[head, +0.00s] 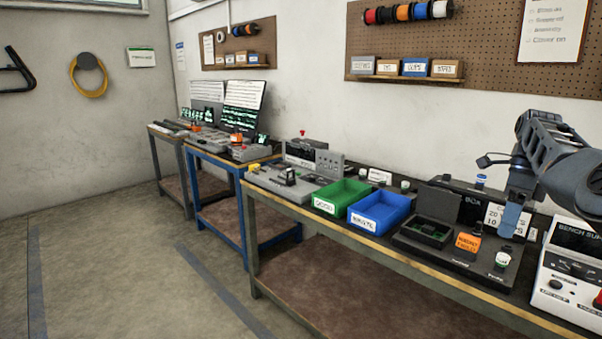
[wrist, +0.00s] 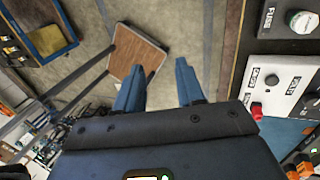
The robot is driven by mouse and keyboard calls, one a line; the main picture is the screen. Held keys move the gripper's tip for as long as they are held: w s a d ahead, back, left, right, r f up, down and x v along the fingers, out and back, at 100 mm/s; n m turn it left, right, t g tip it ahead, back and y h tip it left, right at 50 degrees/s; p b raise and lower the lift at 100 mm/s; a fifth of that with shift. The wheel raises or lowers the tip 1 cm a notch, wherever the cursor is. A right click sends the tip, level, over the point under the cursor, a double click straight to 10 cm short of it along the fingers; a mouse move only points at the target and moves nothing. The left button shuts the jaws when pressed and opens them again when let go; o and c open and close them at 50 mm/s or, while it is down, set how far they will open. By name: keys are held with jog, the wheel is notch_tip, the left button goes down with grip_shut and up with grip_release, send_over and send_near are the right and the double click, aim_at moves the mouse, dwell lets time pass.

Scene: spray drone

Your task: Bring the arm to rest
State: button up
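My arm (head: 560,155) reaches in from the right edge of the head view, above the right part of the bench. My gripper (head: 510,220) shows as blue fingers pointing down in front of a white number card. In the wrist view my gripper (wrist: 158,78) has its two blue fingers apart with nothing between them. Floor and a small brown-topped table (wrist: 135,55) show beyond the fingers. From the head view I cannot tell the exact height of the fingertips above the bench.
The long bench (head: 420,265) carries a green bin (head: 340,197), a blue bin (head: 378,212), an open dark case (head: 430,228), an orange tag (head: 467,243) and a white bench supply (head: 570,275) at the right. The floor (head: 130,260) at left is clear.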

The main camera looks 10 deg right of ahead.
jog(key=s+d+f+n+t+h, duration=0.1)
jog(key=s+f, duration=0.2)
jog(key=f, duration=0.6)
jog(key=s+d+f+n+h, duration=0.2)
jog(key=s+f, duration=0.1)
jog(key=f, duration=0.7)
jog(key=s+d+f+n+t+h, duration=0.1)
jog(key=s+f, duration=0.2)
jog(key=f, duration=0.6)
jog(key=s+a+f+n+t+h, duration=0.35)
jog(key=s+f+n, duration=0.35)
jog(key=s+f, duration=0.55)
jog(key=s+a+r+n+t+b, duration=0.1)
jog(key=s+a+r+n+t, duration=0.3)
jog(key=s+a+n, duration=0.35)
jog(key=s+a+r+n+t, duration=0.3)
jog(key=s+a+n, duration=0.1)
jog(key=s+a, duration=0.6)
jog(key=s+a+r+n+t+y, duration=0.1)
jog(key=s+a+r+n, duration=0.1)
jog(key=r, duration=0.5)
jog(key=s+a+r+n+t+y, duration=0.1)
jog(key=s+a+r+t+y, duration=0.1)
jog(key=s+a+r, duration=0.3)
jog(key=s+a+r+n+t+y, duration=0.1)
jog(key=s+a+r, duration=0.3)
jog(key=r, duration=0.6)
jog(key=shift+s+a+r+n+t, duration=0.15)
jog(key=shift+s+r+n+t, duration=0.3)
jog(key=shift+s+n, duration=0.55)
